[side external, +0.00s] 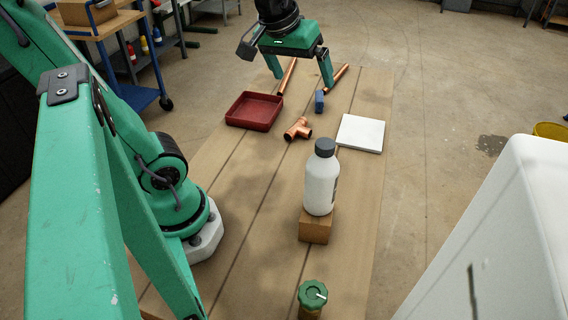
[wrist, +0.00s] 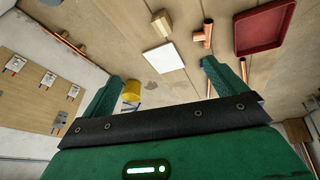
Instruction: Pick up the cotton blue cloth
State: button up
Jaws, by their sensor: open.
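In the side view a small blue item (side external: 319,101), which looks like the folded blue cloth, lies on the wooden table between a copper tee and a copper pipe. It is too small there to show its weave. My gripper (side external: 300,72) is open and empty above the table's far end, beyond the blue item and apart from it. In the wrist view my gripper's two fingers (wrist: 162,80) stand wide apart with nothing held between them. A bluish patch shows at the right fingertip, but I cannot tell whether it is the cloth.
A red tray (side external: 254,111), copper tee (side external: 298,130), white square plate (side external: 361,133) and two copper pipes (side external: 287,77) (side external: 340,76) lie around the blue item. A green-capped item (side external: 312,295) stands at the front.

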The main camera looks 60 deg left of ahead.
jog(key=w+a+n+g, duration=0.1)
jog(key=w+a+n, duration=0.45)
jog(key=w, duration=0.25)
jog(key=n+g, duration=0.3)
jog(key=n, duration=1.5)
send_over(320, 96)
notch_tip(320, 96, down, 19)
jog(key=shift+s+f, duration=0.1)
jog(key=shift+a+f, duration=0.15)
jog(key=shift+a, duration=0.05)
jog(key=shift+f, duration=3.9)
jog(key=c, duration=1.1)
